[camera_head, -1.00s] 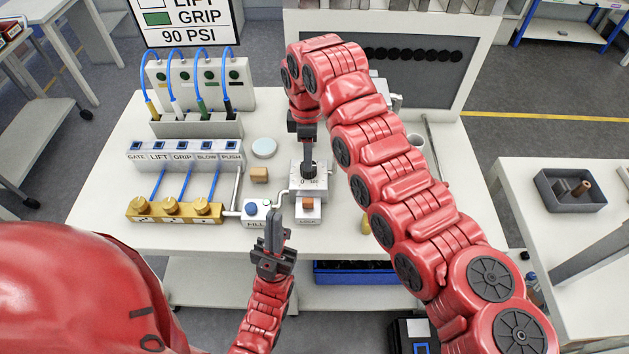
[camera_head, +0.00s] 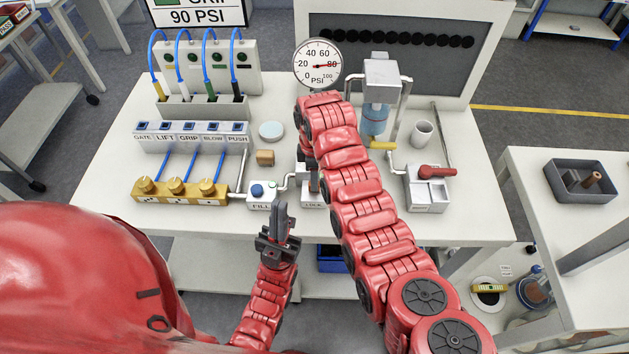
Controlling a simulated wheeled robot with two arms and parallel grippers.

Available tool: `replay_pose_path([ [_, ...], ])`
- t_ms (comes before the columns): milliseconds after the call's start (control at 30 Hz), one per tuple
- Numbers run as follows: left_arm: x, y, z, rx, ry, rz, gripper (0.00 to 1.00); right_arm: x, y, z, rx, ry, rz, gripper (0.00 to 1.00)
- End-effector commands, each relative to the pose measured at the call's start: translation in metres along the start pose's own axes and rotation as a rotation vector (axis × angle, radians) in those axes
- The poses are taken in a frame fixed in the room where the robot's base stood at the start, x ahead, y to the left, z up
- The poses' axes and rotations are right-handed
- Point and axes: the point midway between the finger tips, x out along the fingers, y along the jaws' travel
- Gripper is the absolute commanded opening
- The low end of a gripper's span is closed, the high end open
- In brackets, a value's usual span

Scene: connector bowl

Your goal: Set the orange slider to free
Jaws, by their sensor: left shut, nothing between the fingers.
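The orange slider, which showed on the lock box in the earlier frame, is now hidden. Only the front of the white lock box (camera_head: 313,204) shows clearly, at the table's front edge. My right arm comes down over it from the right. A narrow grey piece shows above the box, and I cannot tell whether it is my right gripper or part of the fixture. The jaws of my right gripper cannot be made out. My left gripper (camera_head: 280,216) is shut and empty, upright just left of the lock box, in front of the fill box (camera_head: 263,194).
Brass knobs (camera_head: 177,187) and a labelled switch row (camera_head: 190,137) stand at the left. A wooden block (camera_head: 265,158) lies behind the fill box. A fixture with a red lever (camera_head: 437,171) and a cup (camera_head: 421,134) stand right of my arm.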

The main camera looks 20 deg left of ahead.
Motion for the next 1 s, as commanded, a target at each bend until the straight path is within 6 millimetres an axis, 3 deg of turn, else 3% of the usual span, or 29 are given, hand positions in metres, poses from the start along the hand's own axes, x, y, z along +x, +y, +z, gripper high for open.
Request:
replay_pose_path([
  [200, 0.007, 0.000, -0.001, 0.000, 0.000, 0.000, 0.00, 0.015, -0.001, -0.001, -0.002, 0.001, -0.002, 0.38],
  [467, 0.006, 0.000, -0.001, 0.000, 0.000, 0.000, 0.00, 0.016, -0.001, -0.001, -0.001, 0.001, -0.001, 0.38],
  [700, 0.006, 0.000, -0.001, 0.000, 0.000, 0.000, 0.00, 0.016, -0.001, -0.001, -0.001, 0.001, 0.000, 0.00],
  [1000, 0.006, 0.000, -0.001, 0.000, 0.000, 0.000, 0.00, 0.016, 0.000, -0.001, -0.001, 0.001, 0.001, 0.00],
])
